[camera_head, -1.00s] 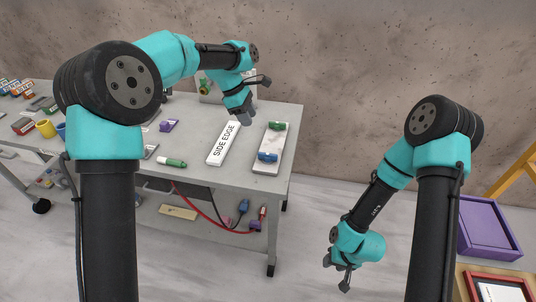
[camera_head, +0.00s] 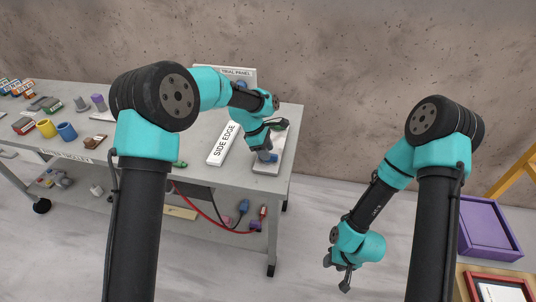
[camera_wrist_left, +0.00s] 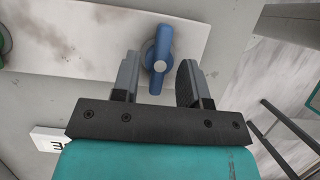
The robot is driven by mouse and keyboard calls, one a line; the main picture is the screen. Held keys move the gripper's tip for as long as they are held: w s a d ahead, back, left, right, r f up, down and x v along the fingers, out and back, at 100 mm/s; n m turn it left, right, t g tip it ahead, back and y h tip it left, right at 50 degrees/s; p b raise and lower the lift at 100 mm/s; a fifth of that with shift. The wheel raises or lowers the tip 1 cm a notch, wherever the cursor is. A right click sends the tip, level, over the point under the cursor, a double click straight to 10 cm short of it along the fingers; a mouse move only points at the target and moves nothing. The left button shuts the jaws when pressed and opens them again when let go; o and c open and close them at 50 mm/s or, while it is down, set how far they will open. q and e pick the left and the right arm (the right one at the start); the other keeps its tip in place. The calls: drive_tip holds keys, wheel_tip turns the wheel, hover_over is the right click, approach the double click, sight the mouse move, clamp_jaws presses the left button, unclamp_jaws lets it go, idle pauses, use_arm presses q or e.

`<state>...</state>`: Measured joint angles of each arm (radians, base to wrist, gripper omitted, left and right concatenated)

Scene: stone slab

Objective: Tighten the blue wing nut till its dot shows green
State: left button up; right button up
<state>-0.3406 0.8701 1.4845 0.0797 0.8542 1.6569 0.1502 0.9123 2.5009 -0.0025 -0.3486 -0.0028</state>
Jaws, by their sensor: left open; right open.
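The blue wing nut (camera_wrist_left: 159,62) sits on the pale stone slab (camera_wrist_left: 90,40), its wings running roughly up and down in the left wrist view. My left gripper (camera_wrist_left: 158,75) is open, with one finger on each side of the lower wing; I see gaps between the fingers and the nut. In the head view my left gripper (camera_head: 265,155) is at the near end of the slab (camera_head: 268,168) and mostly hides the nut. No coloured dot is readable. My right gripper (camera_head: 344,277) is open and empty, hanging off to the right of the table.
A green part (camera_wrist_left: 4,40) shows at the slab's left in the left wrist view. Yellow (camera_head: 46,128) and blue (camera_head: 66,131) cups stand at the table's left. A purple tray (camera_head: 488,228) is at the right.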

use_arm(q)
drive_tip(key=shift+x, duration=1.05)
clamp_jaws()
